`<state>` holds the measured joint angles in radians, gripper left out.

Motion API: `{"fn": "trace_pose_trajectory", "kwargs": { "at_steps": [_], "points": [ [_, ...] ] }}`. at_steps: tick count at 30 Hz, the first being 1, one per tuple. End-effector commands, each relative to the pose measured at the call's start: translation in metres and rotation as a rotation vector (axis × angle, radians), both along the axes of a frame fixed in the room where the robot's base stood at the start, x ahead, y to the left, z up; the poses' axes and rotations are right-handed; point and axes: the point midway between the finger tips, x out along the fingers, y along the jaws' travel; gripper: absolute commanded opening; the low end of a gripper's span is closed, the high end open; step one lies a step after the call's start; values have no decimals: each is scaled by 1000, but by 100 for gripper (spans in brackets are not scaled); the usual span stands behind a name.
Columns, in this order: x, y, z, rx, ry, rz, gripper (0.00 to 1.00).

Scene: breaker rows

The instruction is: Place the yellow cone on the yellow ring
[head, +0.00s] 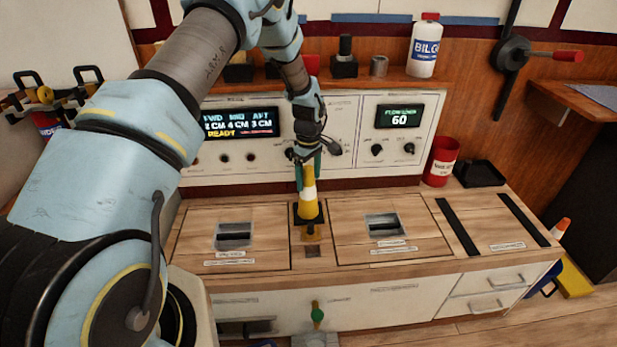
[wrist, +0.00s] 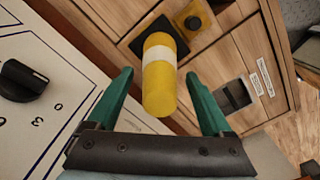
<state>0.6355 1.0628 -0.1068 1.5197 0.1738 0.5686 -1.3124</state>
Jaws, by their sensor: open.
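The yellow cone (head: 308,203), with a white band, stands upright on a black square base on the counter's middle strip. In the wrist view, the cone (wrist: 159,82) points up between the two green fingers. My gripper (head: 308,168) is above and around the cone's upper part in the head view. The gripper (wrist: 159,76) is open, with a gap visible on both sides of the cone.
Recessed hatches (head: 235,236) (head: 385,225) flank the middle strip. An instrument panel (head: 350,138) stands close behind the gripper. A red cup (head: 440,162) and a black tray (head: 479,174) are at the back right. Two black strips (head: 457,227) cross the right counter.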

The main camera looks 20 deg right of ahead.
Motion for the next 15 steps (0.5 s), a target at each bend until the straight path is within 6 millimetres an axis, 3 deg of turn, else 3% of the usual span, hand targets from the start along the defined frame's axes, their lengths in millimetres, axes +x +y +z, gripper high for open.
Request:
{"fn": "trace_pose_trajectory", "kwargs": {
  "at_steps": [7, 15],
  "points": [
    [1, -1, 21, -2, -3, 1, 84],
    [1, -1, 77, -2, -3, 1, 84]
  ]
}}
